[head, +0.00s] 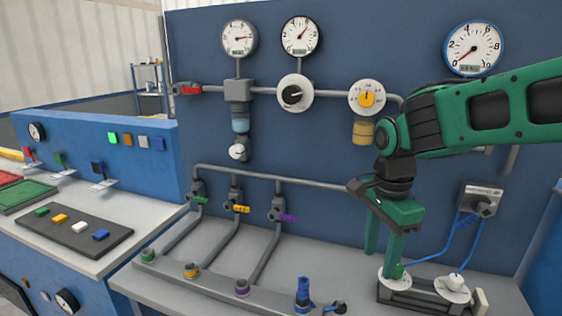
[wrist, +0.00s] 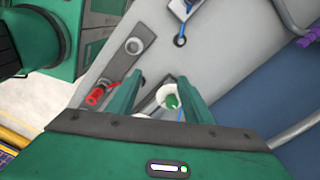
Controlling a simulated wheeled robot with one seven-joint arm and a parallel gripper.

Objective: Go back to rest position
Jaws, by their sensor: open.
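My green gripper (head: 382,262) hangs at the end of my arm on the right of the head view, pointing down over the bench. In the wrist view my gripper (wrist: 158,88) has its two fingers apart. A white round fitting (wrist: 161,95) with a green centre shows between the fingers there. I cannot tell whether a finger touches it. In the head view this looks like the left white fitting (head: 389,283) on a dark base block (head: 412,297), just below the fingertips. No object is visibly held.
Behind is the blue panel with gauges (head: 473,48) and a valve (head: 367,98) near my arm. Pipes with coloured ends (head: 241,287) lie left. A red piece (wrist: 96,96) lies left of the fingers.

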